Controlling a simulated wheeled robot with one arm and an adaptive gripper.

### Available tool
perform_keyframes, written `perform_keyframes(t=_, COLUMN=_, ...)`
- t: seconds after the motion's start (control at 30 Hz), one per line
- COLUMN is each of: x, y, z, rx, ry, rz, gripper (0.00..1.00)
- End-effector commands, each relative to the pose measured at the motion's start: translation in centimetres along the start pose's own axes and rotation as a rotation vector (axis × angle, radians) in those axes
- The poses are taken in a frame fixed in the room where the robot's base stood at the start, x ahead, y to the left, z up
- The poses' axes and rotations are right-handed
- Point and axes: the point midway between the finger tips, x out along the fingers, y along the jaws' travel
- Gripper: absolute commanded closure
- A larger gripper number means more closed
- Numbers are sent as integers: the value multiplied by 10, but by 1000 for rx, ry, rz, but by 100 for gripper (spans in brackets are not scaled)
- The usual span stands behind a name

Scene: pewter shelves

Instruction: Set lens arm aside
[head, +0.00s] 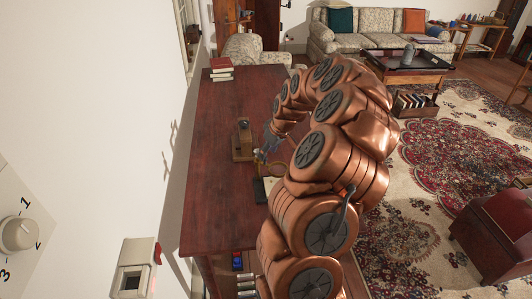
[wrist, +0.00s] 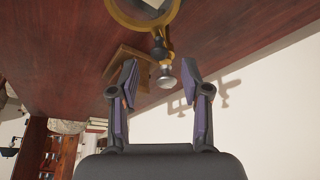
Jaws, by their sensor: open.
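The lens arm (wrist: 160,48) shows in the wrist view as a brass ring with a short brass stem and a silvery knob at its end. Pale paper shows through the ring. My gripper (wrist: 159,78) is open, with one dark finger on each side of the knob; I cannot tell whether either finger touches it. In the head view, small brass parts of the lens arm (head: 260,157) show above the desk, just below my gripper (head: 270,137). My copper arm hides the area to their right.
A wooden block-like stand (head: 243,140) is on the red-brown desk (head: 215,185) beside the lens arm. A dark-edged pad with pale paper (head: 267,187) lies nearer. Stacked books (head: 221,68) stand at the far end. The desk's left part is clear, along a white wall (head: 100,100).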

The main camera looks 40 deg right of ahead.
Motion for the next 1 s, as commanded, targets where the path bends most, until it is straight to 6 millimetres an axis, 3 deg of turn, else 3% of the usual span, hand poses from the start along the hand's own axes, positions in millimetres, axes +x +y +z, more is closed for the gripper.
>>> perform_keyframes(t=0.27, x=24, y=0, z=-1, rx=0, ry=0, rz=0, gripper=53)
perform_keyframes(t=0.57, x=27, y=1, z=-1, rx=1, ry=2, rz=2, gripper=53)
perform_keyframes(t=1.0, x=27, y=1, z=-1, rx=0, ry=2, rz=2, gripper=99)
